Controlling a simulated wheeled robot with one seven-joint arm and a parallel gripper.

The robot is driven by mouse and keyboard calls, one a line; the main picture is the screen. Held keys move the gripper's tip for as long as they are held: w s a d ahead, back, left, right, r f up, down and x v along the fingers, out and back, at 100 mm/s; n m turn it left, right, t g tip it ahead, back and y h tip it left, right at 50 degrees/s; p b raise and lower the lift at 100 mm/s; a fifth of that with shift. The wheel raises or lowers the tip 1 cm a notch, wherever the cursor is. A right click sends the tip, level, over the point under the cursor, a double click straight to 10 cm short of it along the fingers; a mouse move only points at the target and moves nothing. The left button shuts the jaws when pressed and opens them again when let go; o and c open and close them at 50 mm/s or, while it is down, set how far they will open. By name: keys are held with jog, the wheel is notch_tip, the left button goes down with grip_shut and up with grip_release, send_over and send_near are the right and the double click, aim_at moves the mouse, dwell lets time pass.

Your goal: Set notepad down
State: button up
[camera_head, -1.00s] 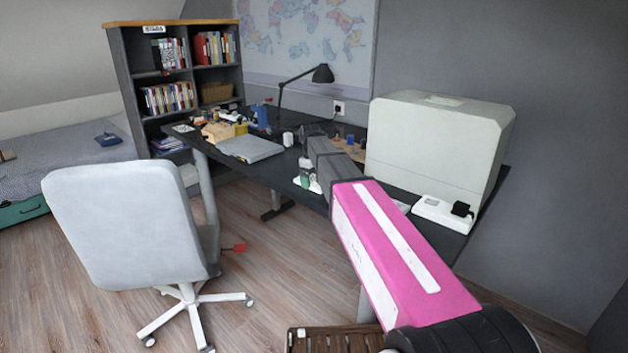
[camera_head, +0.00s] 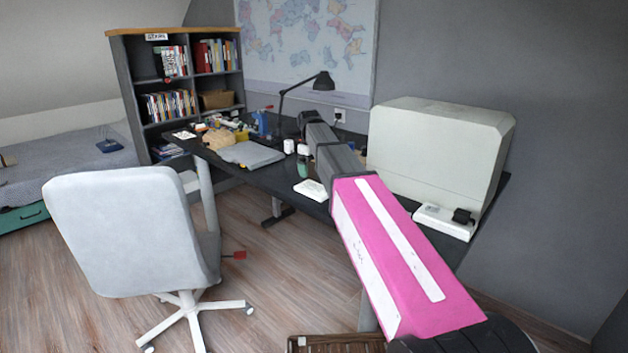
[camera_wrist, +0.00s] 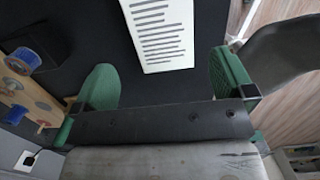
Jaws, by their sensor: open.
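The notepad (camera_head: 311,190) is a small white pad lying flat on the dark desk near its front edge. In the wrist view, the notepad (camera_wrist: 158,35) shows rows of dark lines, and its far end is cut off by the top of the frame. My gripper (camera_wrist: 160,64) is open, with its green fingers wide apart on either side of the notepad's near end and nothing between them. In the head view, a green finger of my gripper (camera_head: 303,168) shows just behind the notepad; the rest is hidden by my arm.
The desk (camera_head: 262,183) holds a grey folder (camera_head: 251,154), a lamp (camera_head: 323,82), small white containers (camera_head: 289,146) and a large pale case (camera_head: 436,150). An office chair (camera_head: 132,230) stands in front. A wooden board with blue spools (camera_wrist: 22,62) shows in the wrist view.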

aim_at(314, 188)
jog(key=shift+t+y, duration=0.4)
jog(key=f, duration=0.8)
jog(key=shift+s+d, duration=0.2)
jog(key=shift+s, duration=0.1)
dwell(0.3)
jog(key=shift+c, duration=0.3)
jog(key=c, duration=0.7)
jog(key=shift+r, duration=0.15)
